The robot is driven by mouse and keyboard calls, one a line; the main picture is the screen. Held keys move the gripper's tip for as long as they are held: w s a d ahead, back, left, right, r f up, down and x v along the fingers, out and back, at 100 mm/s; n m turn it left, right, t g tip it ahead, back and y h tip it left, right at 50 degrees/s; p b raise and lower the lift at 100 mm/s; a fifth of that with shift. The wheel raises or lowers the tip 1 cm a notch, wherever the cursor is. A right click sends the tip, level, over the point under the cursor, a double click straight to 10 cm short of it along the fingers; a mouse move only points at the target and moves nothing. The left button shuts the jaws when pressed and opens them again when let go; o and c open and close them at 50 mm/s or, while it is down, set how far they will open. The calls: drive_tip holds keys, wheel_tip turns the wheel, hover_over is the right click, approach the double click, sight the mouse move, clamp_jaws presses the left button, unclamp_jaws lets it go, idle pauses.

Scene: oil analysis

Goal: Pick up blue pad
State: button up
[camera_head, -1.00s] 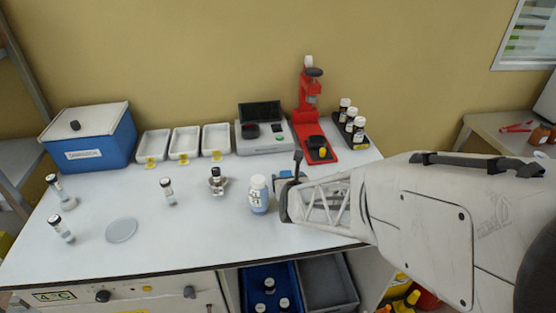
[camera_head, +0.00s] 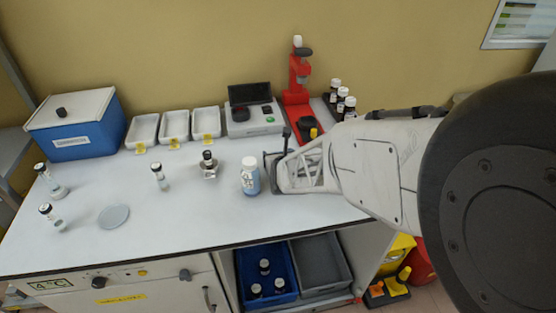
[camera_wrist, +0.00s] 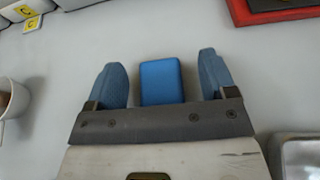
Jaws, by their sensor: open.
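The blue pad (camera_wrist: 161,82) is a small bright blue rectangular block lying on the pale worktop in the wrist view. My gripper (camera_wrist: 159,60) is open, with one blue-grey finger on each side of the pad and a visible gap on both sides. The lower end of the pad is hidden behind the gripper's dark crossbar. In the head view my gripper (camera_head: 278,161) is low over the worktop, right of a white-capped bottle (camera_head: 250,176); I cannot make out the pad there.
A red stand (camera_head: 298,95) and several dark bottles (camera_head: 341,101) stand behind my gripper. A grey scale (camera_head: 252,118) and white trays (camera_head: 175,124) line the back. The worktop's front edge (camera_head: 200,250) is close.

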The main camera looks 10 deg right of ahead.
drive_tip(key=shift+c, duration=0.3)
drive_tip(key=c, duration=0.9)
drive_tip(key=shift+c, duration=0.2)
drive_tip(key=shift+r, duration=0.1)
drive_tip(key=shift+r, duration=0.35)
wheel_tip(320, 180, up, 3)
drive_tip(key=shift+f, duration=0.1)
drive_tip(key=s, duration=0.5)
drive_tip(key=s+r, duration=0.1)
drive_tip(key=s, duration=1)
drive_tip(key=shift+d+r, duration=0.15)
drive_tip(key=shift+d, duration=0.25)
